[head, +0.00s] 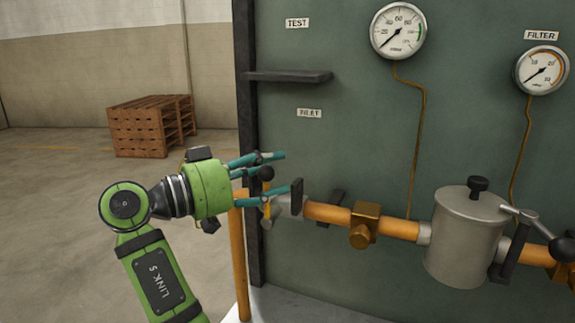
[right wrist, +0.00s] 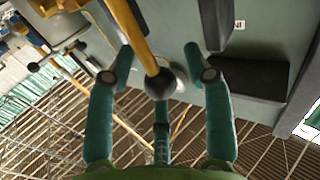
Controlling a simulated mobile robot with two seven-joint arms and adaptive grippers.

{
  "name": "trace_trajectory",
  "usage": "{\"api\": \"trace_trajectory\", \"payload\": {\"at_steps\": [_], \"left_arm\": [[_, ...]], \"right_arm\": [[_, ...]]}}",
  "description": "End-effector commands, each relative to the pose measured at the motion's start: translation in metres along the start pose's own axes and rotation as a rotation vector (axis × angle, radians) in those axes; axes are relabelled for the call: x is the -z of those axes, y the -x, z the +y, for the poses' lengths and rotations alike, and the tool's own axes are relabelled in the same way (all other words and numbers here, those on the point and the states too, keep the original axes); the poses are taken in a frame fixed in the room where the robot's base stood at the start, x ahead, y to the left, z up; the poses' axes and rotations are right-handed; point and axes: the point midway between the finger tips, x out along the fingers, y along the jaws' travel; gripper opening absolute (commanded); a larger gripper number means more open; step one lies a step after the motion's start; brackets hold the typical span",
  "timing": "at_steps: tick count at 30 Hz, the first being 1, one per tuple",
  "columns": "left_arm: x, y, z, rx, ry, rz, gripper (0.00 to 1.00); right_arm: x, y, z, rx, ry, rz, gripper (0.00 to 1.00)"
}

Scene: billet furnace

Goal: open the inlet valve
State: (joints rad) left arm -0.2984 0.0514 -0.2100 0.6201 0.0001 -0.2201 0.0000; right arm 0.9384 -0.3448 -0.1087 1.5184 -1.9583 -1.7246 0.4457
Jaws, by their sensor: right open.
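The inlet valve's lever shows at the left end of the orange pipe (head: 326,212), under a worn label (head: 309,113) that seems to read INLET. Its black ball knob (head: 266,173) sits among the teal fingers of my right gripper (head: 284,172). In the right wrist view the lever is a yellowish rod ending in the black knob (right wrist: 160,84). My open right gripper (right wrist: 161,75) has fingers on either side of the knob, apart from it. The fingers partly hide the valve body in the head view. My left gripper is not in view.
A dark shelf (head: 288,76) juts from the green panel (head: 340,150) above the gripper. A grey canister (head: 465,240) and another black-knobbed lever (head: 535,228) stand to the right. Gauges (head: 398,32) hang above. Wooden pallets (head: 147,128) lie behind on open floor.

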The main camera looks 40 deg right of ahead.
Motion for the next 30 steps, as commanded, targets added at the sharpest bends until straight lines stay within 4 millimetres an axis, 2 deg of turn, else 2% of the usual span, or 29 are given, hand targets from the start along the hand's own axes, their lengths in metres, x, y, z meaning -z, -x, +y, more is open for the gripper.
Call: {"api": "trace_trajectory", "payload": {"at_steps": [6, 11, 14, 15, 21, 27, 30], "left_arm": [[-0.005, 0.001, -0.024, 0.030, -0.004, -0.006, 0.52], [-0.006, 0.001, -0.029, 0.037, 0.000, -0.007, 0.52], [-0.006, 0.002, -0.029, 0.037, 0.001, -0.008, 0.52], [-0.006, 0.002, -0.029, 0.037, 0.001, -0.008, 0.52], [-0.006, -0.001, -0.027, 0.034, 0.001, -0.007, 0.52], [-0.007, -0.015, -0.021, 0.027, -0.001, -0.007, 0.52], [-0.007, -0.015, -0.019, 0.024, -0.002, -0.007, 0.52]], "right_arm": [[0.000, 0.003, 0.001, 0.000, 0.001, 0.000, 0.52], [0.000, 0.003, 0.001, 0.000, 0.001, 0.000, 0.52], [0.000, 0.003, 0.001, 0.000, 0.001, 0.000, 0.16], [0.000, 0.003, 0.001, 0.000, 0.001, 0.000, 0.00], [-0.001, 0.003, -0.001, -0.003, 0.015, 0.010, 0.00], [-0.001, 0.013, -0.017, -0.026, 0.177, 0.119, 0.00], [0.001, 0.015, -0.019, -0.030, 0.208, 0.139, 0.00]]}}
